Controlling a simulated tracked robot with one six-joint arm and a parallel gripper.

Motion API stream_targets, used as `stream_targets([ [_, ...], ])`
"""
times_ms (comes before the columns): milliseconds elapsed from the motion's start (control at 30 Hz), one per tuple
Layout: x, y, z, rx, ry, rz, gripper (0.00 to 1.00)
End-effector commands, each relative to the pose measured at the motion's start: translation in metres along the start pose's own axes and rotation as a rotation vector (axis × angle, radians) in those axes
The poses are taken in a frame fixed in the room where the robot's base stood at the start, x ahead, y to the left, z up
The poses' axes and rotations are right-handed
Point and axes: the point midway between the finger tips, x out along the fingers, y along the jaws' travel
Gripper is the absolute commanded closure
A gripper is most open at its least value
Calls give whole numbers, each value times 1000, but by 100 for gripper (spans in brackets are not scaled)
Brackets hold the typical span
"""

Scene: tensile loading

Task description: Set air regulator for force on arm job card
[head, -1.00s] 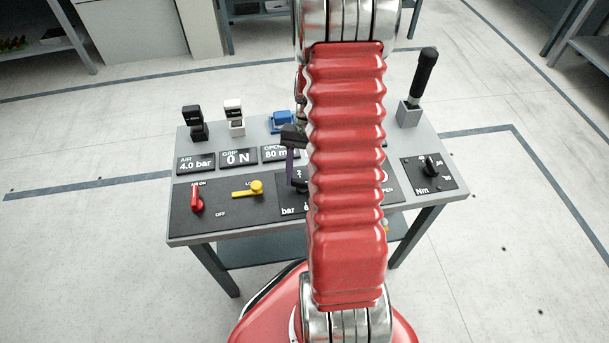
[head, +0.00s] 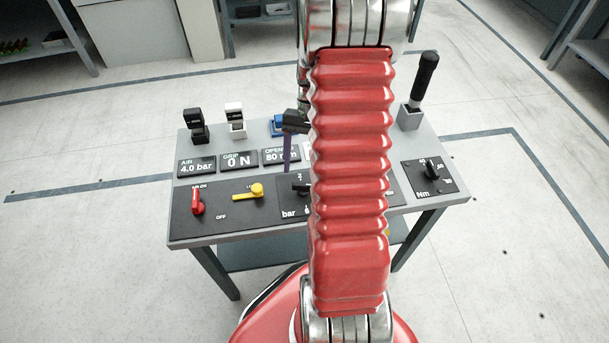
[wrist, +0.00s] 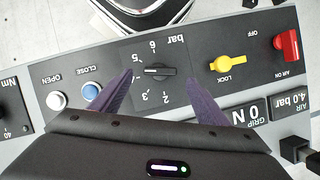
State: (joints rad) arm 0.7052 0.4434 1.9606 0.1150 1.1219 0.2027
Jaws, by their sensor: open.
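The air regulator (wrist: 155,71) is a black knob on a dark panel marked in bar. Its light pointer mark lies toward the left in the wrist view, between the 3 and the 5. In the head view the regulator (head: 301,189) is partly covered by my red arm. The air display (head: 196,167) reads 4.0 bar and the grip display (head: 238,160) reads 0 N. My gripper (wrist: 159,77) is open and empty, its purple fingers on either side of the knob in the picture, seemingly above the panel. No job card is readable.
A yellow lock lever (wrist: 228,63) and a red air lever (wrist: 287,45) are on one side of the regulator. A blue close button (wrist: 91,91) and white open button (wrist: 56,100) are on the other. A black-handled lever (head: 424,78) stands at the bench's back right.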

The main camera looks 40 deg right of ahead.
Motion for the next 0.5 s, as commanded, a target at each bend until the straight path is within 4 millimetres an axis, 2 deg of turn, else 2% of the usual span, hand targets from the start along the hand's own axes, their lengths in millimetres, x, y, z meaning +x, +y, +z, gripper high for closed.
stream_targets([
  [300, -56, 1, 0, 0, 2, 0, 31],
  [500, -80, 1, 0, 1, 0, 1, 31],
])
